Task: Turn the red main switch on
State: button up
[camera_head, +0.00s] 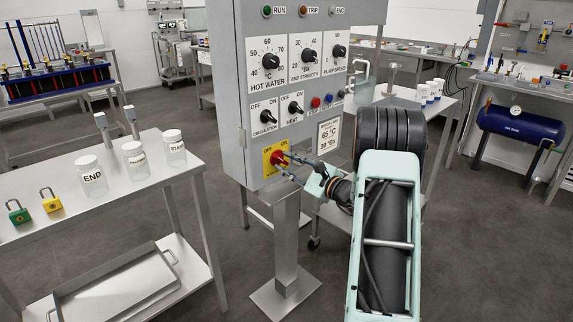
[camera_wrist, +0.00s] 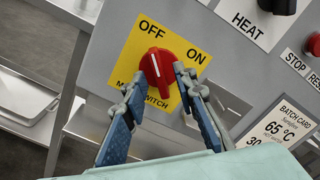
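The red main switch (camera_wrist: 155,68) is a knob on a yellow plate (camera_wrist: 127,57) marked OFF and ON. Its white line points up toward OFF in the wrist view. In the head view the red main switch (camera_head: 279,158) sits low on the grey control panel (camera_head: 252,95). My gripper (camera_wrist: 159,76) reaches it from the front, with one fingertip on each side of the knob. The fingers converge on it and appear to touch its sides. My gripper also shows in the head view (camera_head: 284,165). The lower part of the plate's lettering is partly hidden by the fingers.
Above the switch are black circulation (camera_head: 267,116) and heat (camera_head: 295,107) knobs. A batch card (camera_head: 329,136) and push buttons are to the right. A steel table (camera_head: 120,205) with jars and padlocks stands left. Open floor lies between it and the panel's pedestal (camera_head: 286,240).

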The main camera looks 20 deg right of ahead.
jog(key=shift+w+a, duration=0.1)
jog(key=shift+w, duration=0.15)
grip_shut()
